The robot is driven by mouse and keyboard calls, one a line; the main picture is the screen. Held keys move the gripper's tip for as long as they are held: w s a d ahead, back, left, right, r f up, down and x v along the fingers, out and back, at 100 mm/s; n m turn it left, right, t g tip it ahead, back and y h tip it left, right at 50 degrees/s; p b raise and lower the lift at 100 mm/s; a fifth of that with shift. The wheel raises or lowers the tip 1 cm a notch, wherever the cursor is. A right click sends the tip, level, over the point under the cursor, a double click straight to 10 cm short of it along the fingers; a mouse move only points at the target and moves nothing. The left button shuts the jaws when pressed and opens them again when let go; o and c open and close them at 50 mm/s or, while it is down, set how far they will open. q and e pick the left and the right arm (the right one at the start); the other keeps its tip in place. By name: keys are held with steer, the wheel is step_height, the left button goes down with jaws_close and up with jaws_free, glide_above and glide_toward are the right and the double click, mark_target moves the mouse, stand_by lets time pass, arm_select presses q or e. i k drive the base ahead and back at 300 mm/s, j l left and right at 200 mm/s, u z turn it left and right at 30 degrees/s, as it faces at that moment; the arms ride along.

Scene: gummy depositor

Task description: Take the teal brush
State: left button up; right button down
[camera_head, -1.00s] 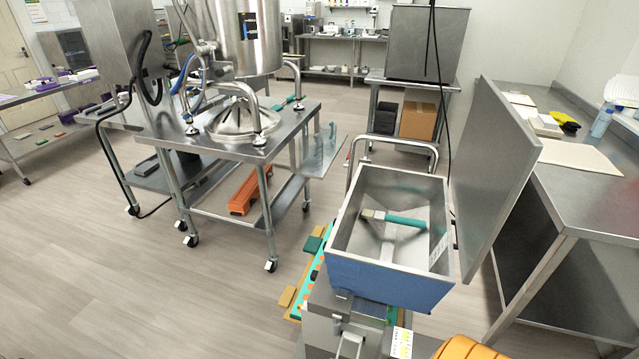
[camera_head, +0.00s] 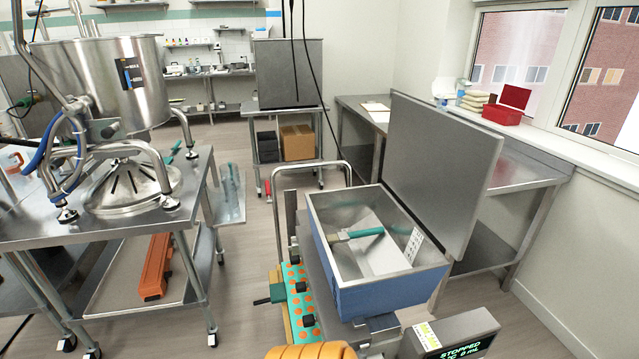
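The teal brush (camera_head: 366,232) lies inside the open metal hopper (camera_head: 330,272) of the depositor. Its teal handle points right and its pale head points left, near the hopper's left wall. The hopper has a blue front, and its big grey lid (camera_head: 440,170) stands open on the right side. Neither of my grippers is in view.
A steel table (camera_head: 190,205) with a large kettle (camera_head: 105,85) stands at the left. A control box reading "STOPPED" (camera_head: 455,335) sits in front of the hopper. A steel bench (camera_head: 530,170) runs along the right wall. Floor is clear between table and depositor.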

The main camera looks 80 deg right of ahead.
mark_target(341, 238)
steer(key=i+l+z, duration=0.2)
steer(key=i+z, duration=0.65)
steer(key=i+j+z, duration=0.1)
steer(key=i+z, duration=0.35)
steer(key=i+j+z, duration=0.25)
steer(key=i+z, duration=0.35)
steer(key=z, duration=0.3)
steer(key=i+z, duration=0.15)
steer(key=z, duration=0.3)
steer(key=i+z, duration=0.1)
steer(key=z, duration=0.35)
steer(key=i+j+z, duration=0.1)
steer(key=z, duration=0.3)
steer(key=i+j+z, duration=0.15)
steer(key=z, duration=0.3)
steer(key=i+j+z, duration=0.1)
steer(key=z, duration=0.35)
steer(key=j+z, duration=0.2)
steer(key=z, duration=0.25)
steer(key=i+j+z, duration=0.1)
steer(key=z, duration=0.35)
steer(key=j+z, duration=0.6)
steer(key=z, duration=0.35)
